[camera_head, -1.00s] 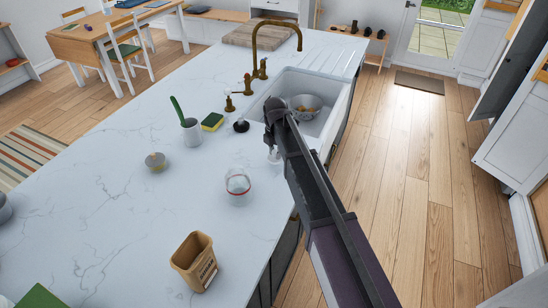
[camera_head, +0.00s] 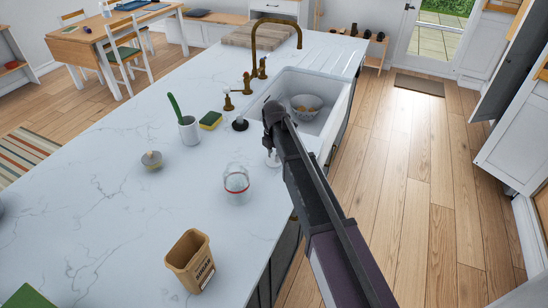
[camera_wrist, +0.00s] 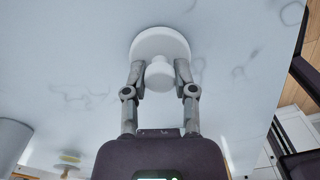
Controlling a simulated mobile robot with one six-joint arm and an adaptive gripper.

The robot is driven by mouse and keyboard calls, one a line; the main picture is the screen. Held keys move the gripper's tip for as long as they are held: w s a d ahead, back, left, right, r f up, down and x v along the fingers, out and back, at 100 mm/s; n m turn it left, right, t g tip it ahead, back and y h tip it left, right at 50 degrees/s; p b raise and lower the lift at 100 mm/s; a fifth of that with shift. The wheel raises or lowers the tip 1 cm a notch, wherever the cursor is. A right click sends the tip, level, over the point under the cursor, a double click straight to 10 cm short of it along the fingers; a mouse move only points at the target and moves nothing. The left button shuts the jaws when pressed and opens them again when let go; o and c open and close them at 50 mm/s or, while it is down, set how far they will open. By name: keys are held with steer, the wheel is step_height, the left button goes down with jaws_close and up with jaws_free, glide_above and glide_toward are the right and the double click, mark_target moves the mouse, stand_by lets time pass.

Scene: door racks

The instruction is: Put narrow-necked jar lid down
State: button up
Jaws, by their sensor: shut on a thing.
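A white round lid (camera_wrist: 160,44) with a knob is between my gripper's fingertips (camera_wrist: 160,74) in the wrist view. My gripper is shut on the knob, and the lid's wide disc lies beyond the fingers against the pale marble. Whether the lid touches the countertop cannot be told. In the head view my gripper (camera_head: 272,150) is over the counter edge by the sink, with a small white part of the lid (camera_head: 273,159) showing below it. A clear glass jar with a red ring (camera_head: 237,183) stands on the counter to the left and nearer.
The white marble countertop (camera_head: 110,210) has much free room. A mug with a green-handled brush (camera_head: 189,131), a sponge (camera_head: 210,120), a small bowl (camera_head: 152,161) and a tan bin (camera_head: 190,262) stand on it. The sink (camera_head: 325,118) holds a colander (camera_head: 307,104).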

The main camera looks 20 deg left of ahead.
mark_target(274, 154)
steer(key=shift+f, duration=0.15)
steer(key=o, duration=0.9)
steer(key=shift+o, duration=0.2)
steer(key=shift+r, duration=0.25)
step_height(274, 154, up, 12)
steer(key=p, duration=1.2)
stand_by(0.4)
